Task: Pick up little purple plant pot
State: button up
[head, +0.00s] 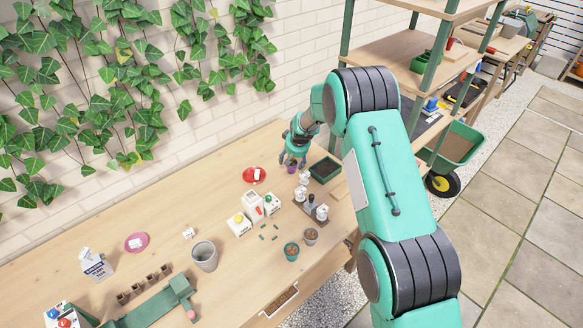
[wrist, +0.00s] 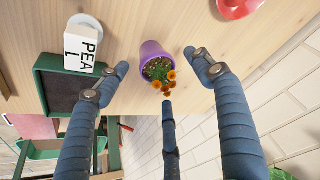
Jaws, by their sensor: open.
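The little purple plant pot (wrist: 153,47) stands on the wooden bench in the wrist view, with dark soil and a plant with orange flowers. In the head view the purple pot (head: 291,168) is a small shape just below my gripper (head: 294,158). In the wrist view my gripper (wrist: 160,62) is open, with dark blue fingers spread on the left and right of the pot and a third finger below the flowers. The fingers appear apart from the pot. I cannot tell the exact height of the fingertips over the bench.
A dark green tray (wrist: 63,88) and a white block marked PEA (wrist: 85,47) are left of the pot in the wrist view. A red dish (head: 254,175) lies left of it in the head view. White containers (head: 252,207) stand nearer. A brick wall (head: 290,60) is behind.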

aim_at(292, 164)
jog(key=shift+f, duration=0.1)
jog(key=shift+x, duration=2.5)
jog(key=shift+d, duration=0.15)
jog(key=shift+c, duration=0.5)
jog(key=c, duration=1.2)
